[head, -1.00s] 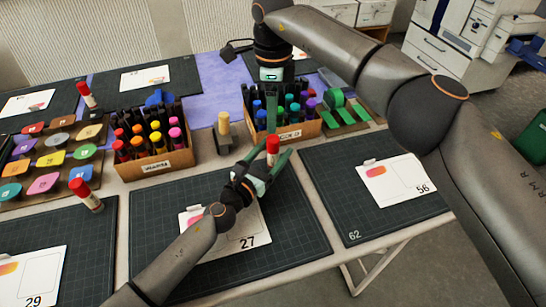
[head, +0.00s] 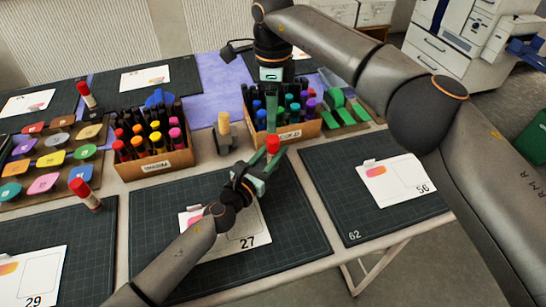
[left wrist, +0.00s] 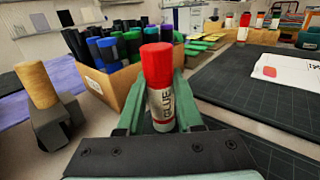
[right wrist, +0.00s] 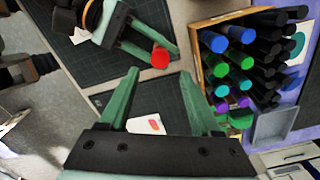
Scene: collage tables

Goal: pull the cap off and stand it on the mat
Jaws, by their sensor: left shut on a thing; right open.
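A glue stick (left wrist: 162,108) with a red cap (left wrist: 157,62) stands upright between the fingers of my left gripper, which is shut on its white body. The cap is on the stick and clear above the fingers. In the head view the red cap (head: 273,145) shows at my left gripper (head: 268,157), over the far edge of the dark mat (head: 300,235) with card 27. My right gripper (right wrist: 160,78) is open and empty. In the right wrist view the red cap (right wrist: 160,57) shows beyond its fingertips, apart from them.
A box of cold-coloured markers (head: 295,132) stands close behind the glue stick. A box of warm-coloured markers (head: 170,160) is further left, with a tan-topped stand (head: 224,128) between. Another mat (head: 330,205) with card 56 lies to the right. Much of the mat's front is bare.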

